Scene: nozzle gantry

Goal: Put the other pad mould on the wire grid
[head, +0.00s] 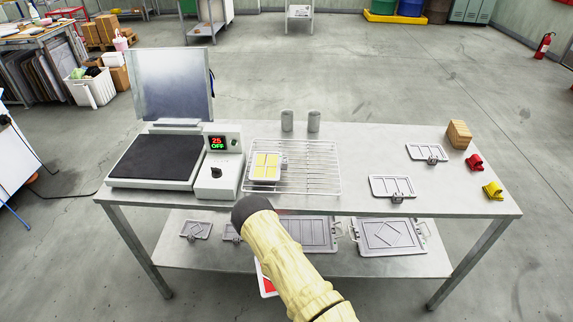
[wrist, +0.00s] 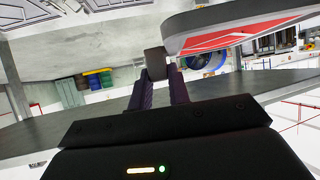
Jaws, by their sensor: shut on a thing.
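My gripper (wrist: 158,80) is shut on the grey handle block of a pad mould (wrist: 240,38), which has a grey rim and a red inside and shows at upper right in the wrist view. In the head view my sleeved arm hides the gripper and most of this mould; a red and white part (head: 267,281) shows below the table's front edge. The wire grid (head: 318,180) lies mid-table. One mould with yellow pads (head: 266,166) sits on its left part. The right part of the grid is bare.
The press (head: 150,157), lid up, stands left of the grid; its control box (head: 218,165) reads 25 OFF. Two grey cups (head: 287,120) stand behind the grid. Two empty moulds (head: 391,187), a brown block (head: 458,134) and red and yellow items lie right. More moulds (head: 388,237) lie on the lower shelf.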

